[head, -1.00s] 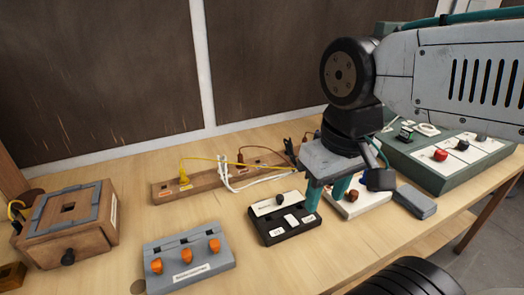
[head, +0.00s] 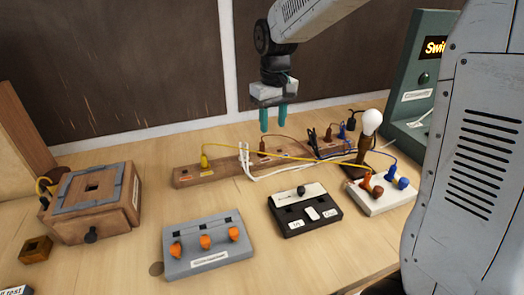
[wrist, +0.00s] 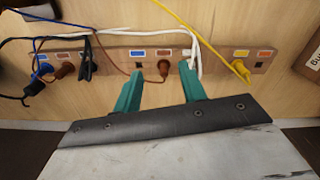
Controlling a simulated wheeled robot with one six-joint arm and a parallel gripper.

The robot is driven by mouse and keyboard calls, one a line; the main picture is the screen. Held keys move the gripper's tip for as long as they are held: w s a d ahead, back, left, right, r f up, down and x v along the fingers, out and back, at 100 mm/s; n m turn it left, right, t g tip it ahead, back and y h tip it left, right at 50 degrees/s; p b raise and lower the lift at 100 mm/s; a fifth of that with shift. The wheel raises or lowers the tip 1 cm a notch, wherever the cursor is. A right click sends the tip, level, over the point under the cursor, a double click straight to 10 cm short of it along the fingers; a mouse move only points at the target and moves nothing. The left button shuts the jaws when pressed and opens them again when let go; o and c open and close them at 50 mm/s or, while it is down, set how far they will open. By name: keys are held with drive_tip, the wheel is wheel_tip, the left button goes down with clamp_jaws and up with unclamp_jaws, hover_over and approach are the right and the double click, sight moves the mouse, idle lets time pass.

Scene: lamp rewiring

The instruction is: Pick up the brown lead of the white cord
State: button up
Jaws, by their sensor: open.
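A brown plug (head: 263,147) with a thin brown lead (wrist: 131,73) stands in the long wooden terminal strip (head: 187,178). The plug also shows in the wrist view (wrist: 163,71). I cannot tell where the brown lead joins the white cord. My gripper (head: 273,126) is open and empty, pointing down above the strip. In the wrist view, its fingers (wrist: 160,74) appear on either side of the brown plug, apart from it.
A black box (head: 304,212) and grey box (head: 208,247) lie nearer.

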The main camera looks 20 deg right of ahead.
hover_over(262, 143)
drive_tip(key=shift+n, duration=0.3)
wheel_tip(262, 143, down, 5)
drive_tip(key=shift+d+r, duration=0.1)
drive_tip(key=shift+r, duration=0.1)
wheel_tip(262, 143, down, 8)
drive_tip(key=shift+w+r, duration=0.1)
drive_tip(key=c, duration=0.8)
